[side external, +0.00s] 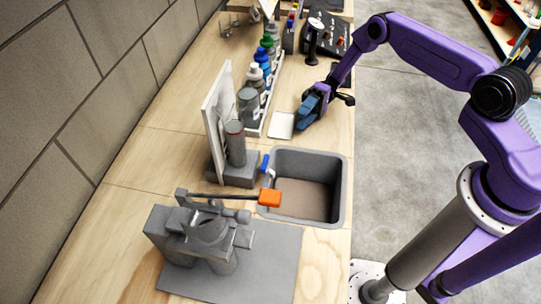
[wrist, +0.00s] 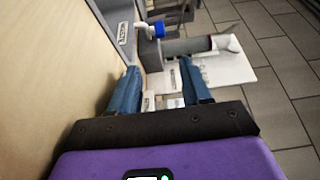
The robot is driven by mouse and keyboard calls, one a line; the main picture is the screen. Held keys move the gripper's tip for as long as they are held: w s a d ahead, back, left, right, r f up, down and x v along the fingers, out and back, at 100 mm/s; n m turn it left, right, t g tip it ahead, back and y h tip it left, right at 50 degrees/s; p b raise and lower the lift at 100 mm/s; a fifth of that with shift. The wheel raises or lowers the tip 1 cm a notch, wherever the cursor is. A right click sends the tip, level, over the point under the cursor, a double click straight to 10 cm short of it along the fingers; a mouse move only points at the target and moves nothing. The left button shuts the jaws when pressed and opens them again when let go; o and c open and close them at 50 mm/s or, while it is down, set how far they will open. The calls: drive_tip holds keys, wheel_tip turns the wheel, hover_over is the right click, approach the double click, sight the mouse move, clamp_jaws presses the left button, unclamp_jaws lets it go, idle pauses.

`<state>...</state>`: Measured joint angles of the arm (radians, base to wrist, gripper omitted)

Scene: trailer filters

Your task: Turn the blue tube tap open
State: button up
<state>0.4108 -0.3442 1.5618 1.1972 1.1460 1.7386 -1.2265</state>
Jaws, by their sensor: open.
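The blue tube tap (side external: 265,163) is a small blue lever at the left rim of the grey sink, beside a grey block with an upright cylinder. In the wrist view the blue tap (wrist: 158,29) shows beyond my fingertips, near the top middle, on a pale fitting. My gripper (side external: 304,122) has blue fingers and hangs above the bench, farther back than the sink and apart from the tap. In the wrist view my gripper (wrist: 160,68) is open, with nothing held between its two fingers.
The sink (side external: 343,190) lies in front of my gripper. A grey machine (side external: 205,238) with an orange-ended lever (side external: 270,198) stands nearer. A rack of bottles (side external: 257,78) and a white panel (side external: 217,115) stand to the left. A flat white plate (side external: 282,125) lies beside my gripper.

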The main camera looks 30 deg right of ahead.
sight(265, 164)
drive_tip(key=x, duration=1.7)
drive_tip(key=shift+s+r, duration=0.1)
clamp_jaws()
